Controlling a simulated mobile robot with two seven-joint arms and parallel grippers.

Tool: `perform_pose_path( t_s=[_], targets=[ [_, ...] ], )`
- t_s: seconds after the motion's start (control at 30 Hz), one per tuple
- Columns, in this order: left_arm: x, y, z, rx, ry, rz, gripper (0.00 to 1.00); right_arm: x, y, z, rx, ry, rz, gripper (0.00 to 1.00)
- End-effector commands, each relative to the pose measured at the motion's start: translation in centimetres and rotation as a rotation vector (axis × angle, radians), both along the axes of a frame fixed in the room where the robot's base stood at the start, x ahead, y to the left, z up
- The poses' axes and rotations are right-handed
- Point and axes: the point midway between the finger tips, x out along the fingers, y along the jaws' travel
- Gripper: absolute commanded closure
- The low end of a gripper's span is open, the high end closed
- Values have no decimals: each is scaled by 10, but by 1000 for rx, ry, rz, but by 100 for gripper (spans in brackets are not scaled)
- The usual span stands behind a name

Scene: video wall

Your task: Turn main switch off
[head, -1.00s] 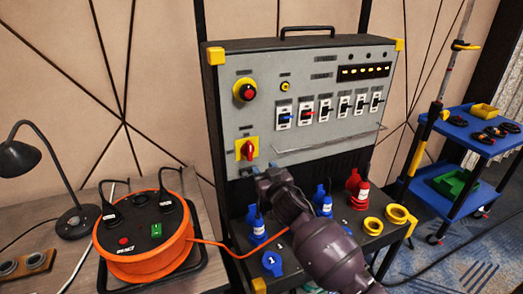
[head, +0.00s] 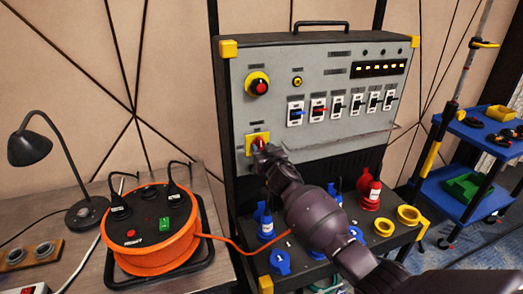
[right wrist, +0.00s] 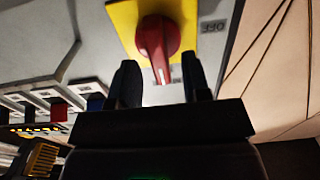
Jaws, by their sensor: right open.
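The main switch is a red rotary knob (head: 258,144) on a yellow square plate at the lower left of the grey panel (head: 330,145). In the right wrist view the red knob (right wrist: 157,45) sits on its yellow plate (right wrist: 123,20), with an "OFF" label beside it. My right gripper (head: 262,155) is just below and in front of the knob, partly covering the plate. In the right wrist view its two dark fingers (right wrist: 160,82) are apart, and the knob's pale-marked tip lies between and just beyond them. I cannot tell whether they touch. My left gripper is out of view.
A red button (head: 257,84) sits above the knob, and a row of breakers (head: 342,104) is to its right. Blue sockets (head: 281,262) and a red plug (head: 370,194) are on the ledge below. An orange cable reel (head: 150,235) stands at left.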

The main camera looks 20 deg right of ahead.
Motion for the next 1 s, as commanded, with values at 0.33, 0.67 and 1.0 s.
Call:
perform_pose_path(
  t_s=[0.33, 0.67, 1.0],
  targets=[
    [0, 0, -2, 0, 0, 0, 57, 10, 1, 1, 1, -1, 0, 56],
    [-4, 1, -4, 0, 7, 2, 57, 10, 1, 0, 1, 0, 0, 86],
    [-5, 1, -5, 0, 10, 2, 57, 10, 1, 0, -13, 0, 0, 100]
  ],
)
